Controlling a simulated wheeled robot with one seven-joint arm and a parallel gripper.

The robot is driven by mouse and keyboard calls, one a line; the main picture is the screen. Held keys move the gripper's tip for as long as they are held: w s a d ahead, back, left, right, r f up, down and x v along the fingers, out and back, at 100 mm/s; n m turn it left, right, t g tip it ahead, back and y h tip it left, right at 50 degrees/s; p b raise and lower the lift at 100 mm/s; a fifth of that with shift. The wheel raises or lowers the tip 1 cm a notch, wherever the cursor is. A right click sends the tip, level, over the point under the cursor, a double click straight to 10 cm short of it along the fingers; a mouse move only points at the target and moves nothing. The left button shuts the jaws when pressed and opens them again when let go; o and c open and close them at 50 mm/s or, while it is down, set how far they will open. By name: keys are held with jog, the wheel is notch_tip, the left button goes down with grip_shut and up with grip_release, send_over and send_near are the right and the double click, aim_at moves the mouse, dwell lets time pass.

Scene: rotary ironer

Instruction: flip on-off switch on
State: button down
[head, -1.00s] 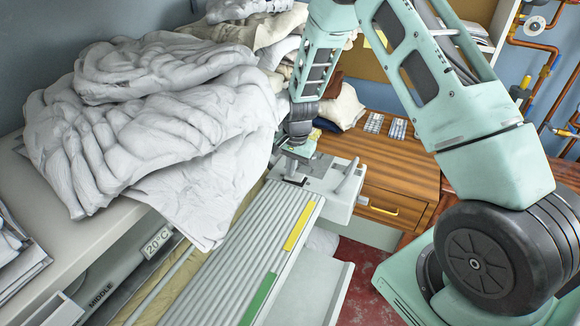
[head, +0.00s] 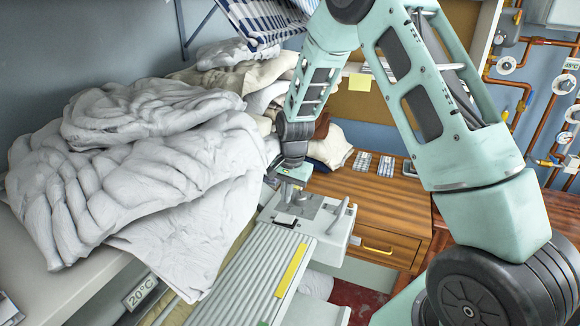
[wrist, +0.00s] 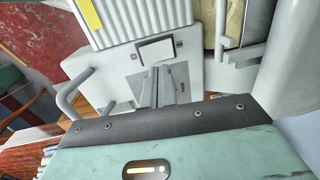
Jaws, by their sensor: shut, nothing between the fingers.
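The ironer (head: 265,265) has a ribbed white top with a yellow strip, and a pale end housing (head: 330,235). A grey plate on the housing carries a small white rectangular rocker with a dark surround (wrist: 157,50), which looks like the on-off switch. In the head view a small dark patch (head: 285,219) shows at that spot; its setting cannot be read. My gripper (head: 290,199) points down over the plate. In the wrist view my gripper (wrist: 158,70) has its fingers together and empty, their tips just short of the rocker. Contact cannot be told.
A big heap of white laundry (head: 130,170) lies left of my gripper, close to it. A bar handle (wrist: 75,92) rises from the housing on the other side. A wooden cabinet (head: 385,205) stands behind. Pipes run along the right wall.

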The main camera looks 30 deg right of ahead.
notch_tip(320, 180, up, 12)
jog(key=s+b, duration=0.1)
jog(key=shift+d+f+b, duration=0.25)
jog(key=shift+d+b, duration=0.05)
jog(key=shift+d, duration=0.05)
jog(key=s+a+f+n+t, duration=0.1)
jog(key=s+a+n, duration=0.1)
jog(key=s+n, duration=0.45)
jog(key=s+a+n+t, duration=0.15)
jog(key=s+n, duration=0.25)
jog(key=s, duration=0.6)
jog(key=s+a+r+n+g, duration=0.1)
jog(key=s+a+n, duration=0.3)
jog(key=s+a, duration=0.3)
jog(key=s+a+r+n+g, duration=0.1)
jog(key=s+a+n+g, duration=0.1)
jog(key=s+a+n, duration=0.2)
jog(key=s+a, duration=0.3)
jog(key=a, duration=0.5)
jog(key=shift+a, duration=0.15)
jog(key=shift+n+g, duration=0.25)
